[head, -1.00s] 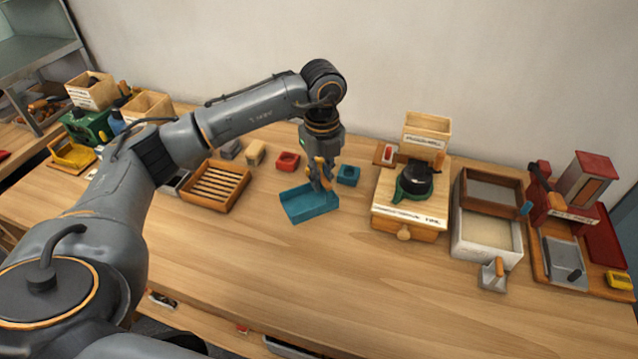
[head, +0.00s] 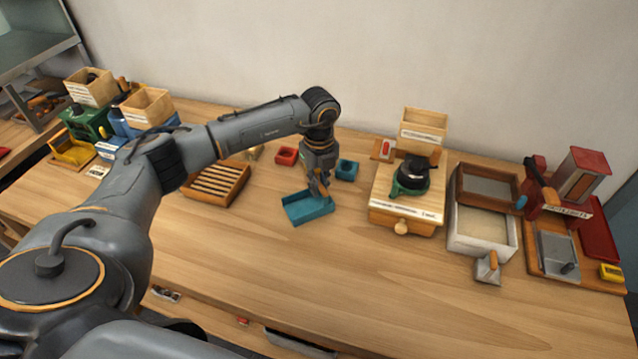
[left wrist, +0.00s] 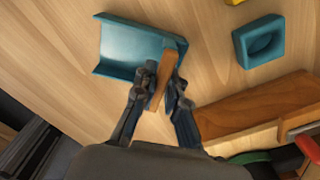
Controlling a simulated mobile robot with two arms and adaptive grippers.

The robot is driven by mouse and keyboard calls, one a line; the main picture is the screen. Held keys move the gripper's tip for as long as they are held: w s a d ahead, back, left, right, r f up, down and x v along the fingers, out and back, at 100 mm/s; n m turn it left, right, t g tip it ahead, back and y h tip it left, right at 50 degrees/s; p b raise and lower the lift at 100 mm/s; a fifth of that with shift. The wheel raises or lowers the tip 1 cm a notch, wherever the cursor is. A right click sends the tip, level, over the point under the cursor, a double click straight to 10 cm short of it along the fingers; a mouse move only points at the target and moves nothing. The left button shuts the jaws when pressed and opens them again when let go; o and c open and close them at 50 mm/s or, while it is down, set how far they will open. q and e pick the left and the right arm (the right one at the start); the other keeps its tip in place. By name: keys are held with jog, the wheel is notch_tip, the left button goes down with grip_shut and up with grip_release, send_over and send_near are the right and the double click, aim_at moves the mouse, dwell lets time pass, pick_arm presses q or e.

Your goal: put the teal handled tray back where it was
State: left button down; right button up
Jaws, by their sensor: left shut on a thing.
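The teal tray (head: 306,208) is a shallow open scoop-like tray with a wooden handle, on or just above the middle of the wooden table. My left gripper (head: 319,191) comes down over its back right side and is shut on the handle. In the left wrist view the teal tray (left wrist: 135,47) lies beyond the fingers, and its wooden handle (left wrist: 167,70) stands between the fingertips of the left gripper (left wrist: 160,88). The tray looks empty. I cannot tell whether its underside touches the table. My right gripper is not in view.
A teal block with a round hollow (head: 347,169) stands close behind and right of the tray. A red block (head: 287,156) is behind it. A slatted wooden tray (head: 216,184) lies left, a wooden box with a drawer (head: 408,203) right. The table in front is clear.

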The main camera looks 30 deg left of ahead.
pick_arm(q)
jog(key=c, duration=1.4)
grip_release()
jog(key=shift+r, duration=0.5)
notch_tip(320, 180, up, 11)
jog(key=b, duration=0.2)
jog(key=shift+r, duration=0.15)
jog(key=shift+r, duration=0.1)
